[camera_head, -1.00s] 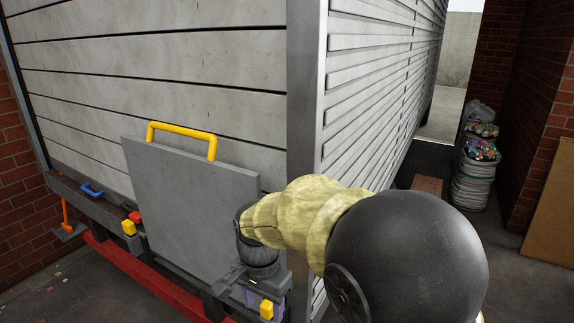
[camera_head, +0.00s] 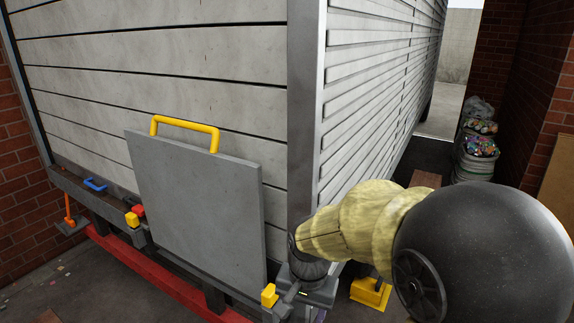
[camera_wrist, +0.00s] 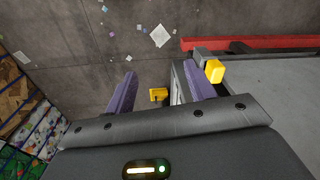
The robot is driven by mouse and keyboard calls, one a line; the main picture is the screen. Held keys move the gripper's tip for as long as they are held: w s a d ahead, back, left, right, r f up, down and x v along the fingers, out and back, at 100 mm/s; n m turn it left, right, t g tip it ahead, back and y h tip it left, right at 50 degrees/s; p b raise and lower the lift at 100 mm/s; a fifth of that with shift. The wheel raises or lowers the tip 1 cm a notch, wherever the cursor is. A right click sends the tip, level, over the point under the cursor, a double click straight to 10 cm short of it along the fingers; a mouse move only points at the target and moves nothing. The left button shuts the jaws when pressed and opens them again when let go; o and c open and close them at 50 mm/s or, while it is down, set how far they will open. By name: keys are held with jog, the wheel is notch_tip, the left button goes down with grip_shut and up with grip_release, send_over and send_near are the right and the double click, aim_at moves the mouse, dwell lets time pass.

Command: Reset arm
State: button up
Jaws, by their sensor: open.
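My gripper (camera_wrist: 158,82) shows in the wrist view with its two purple fingers spread apart and nothing held between them. In the camera_head view my gripper is mostly hidden behind my wrist, in front of the lower right corner of the trailer (camera_head: 150,55). My arm reaches in from the right edge there, with a dark round joint and a pale yellow sleeve. In the wrist view the fingers point over the grey floor (camera_wrist: 80,70), close beside a dark edge with a yellow block (camera_wrist: 214,70).
A grey panel (camera_head: 195,205) with a yellow handle leans on the trailer's rear. A red bar (camera_head: 150,275) runs below. A yellow box (camera_head: 370,292) lies beyond my wrist. Filled sacks (camera_head: 475,160) stand by the brick wall (camera_head: 535,110). Crates (camera_wrist: 30,120) line the wrist view's left.

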jog(key=s+d+f+n, duration=0.2)
jog(key=s+d, duration=0.1)
jog(key=d, duration=0.3)
jog(key=s+d+f+n+t, duration=0.1)
jog(key=s+d+n, duration=0.1)
jog(key=d, duration=0.3)
jog(key=shift+s+d+f+t, duration=0.3)
jog(key=shift+s+d+f, duration=0.1)
jog(key=shift+s, duration=0.05)
jog(key=shift+w, duration=0.1)
